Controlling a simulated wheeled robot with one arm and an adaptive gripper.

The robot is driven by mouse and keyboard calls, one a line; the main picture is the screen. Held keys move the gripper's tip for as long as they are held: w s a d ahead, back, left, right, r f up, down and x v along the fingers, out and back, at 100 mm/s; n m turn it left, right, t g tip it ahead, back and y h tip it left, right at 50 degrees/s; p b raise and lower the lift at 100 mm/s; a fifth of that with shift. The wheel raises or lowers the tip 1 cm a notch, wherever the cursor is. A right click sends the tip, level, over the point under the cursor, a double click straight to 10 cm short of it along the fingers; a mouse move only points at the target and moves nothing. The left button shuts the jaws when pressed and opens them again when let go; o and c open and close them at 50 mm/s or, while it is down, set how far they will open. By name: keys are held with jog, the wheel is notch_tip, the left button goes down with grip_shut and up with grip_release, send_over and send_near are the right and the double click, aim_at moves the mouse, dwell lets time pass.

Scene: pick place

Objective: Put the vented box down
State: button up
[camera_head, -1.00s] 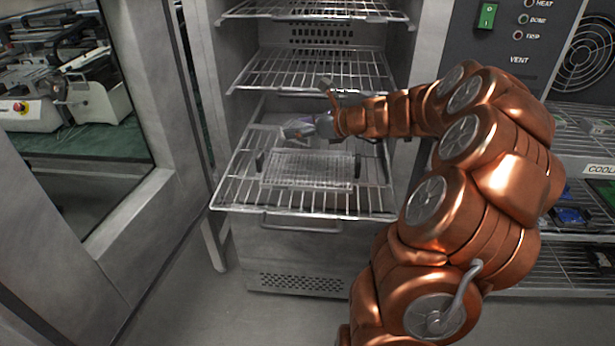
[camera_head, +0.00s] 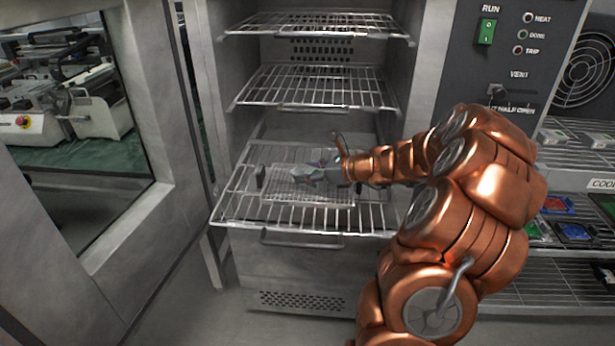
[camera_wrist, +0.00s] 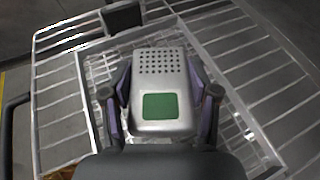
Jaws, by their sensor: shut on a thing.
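The vented box (camera_wrist: 160,92) is a silver-grey case with rows of small round holes and a green label, seen close in the wrist view. My gripper (camera_wrist: 163,100) is shut on it, with a finger along each side. In the head view my gripper (camera_head: 318,174) is over a wire mesh basket (camera_head: 310,193) on the pulled-out lower oven rack (camera_head: 238,208). In the wrist view the box is over the mesh of the same basket (camera_wrist: 99,68). I cannot tell whether it touches the mesh. In the head view the box is small and hard to make out.
A middle rack (camera_head: 318,92) and an upper rack (camera_head: 312,24) are empty above my arm. The oven's control panel (camera_head: 508,55) and shelves with coloured boards (camera_head: 570,232) stand at right. A glass-panelled door (camera_head: 75,150) is at left.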

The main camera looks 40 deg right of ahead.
jog(key=shift+f, duration=0.55)
jog(key=shift+f, duration=0.15)
jog(key=o, duration=1.3)
jog(key=shift+c, duration=0.2)
jog(key=shift+s+r, duration=0.1)
jog(key=shift+r, duration=0.1)
jog(key=v, duration=1.1)
jog(key=shift+s+d+r, duration=0.15)
jog(key=shift+s+r, duration=0.05)
jog(key=shift+s, duration=0.1)
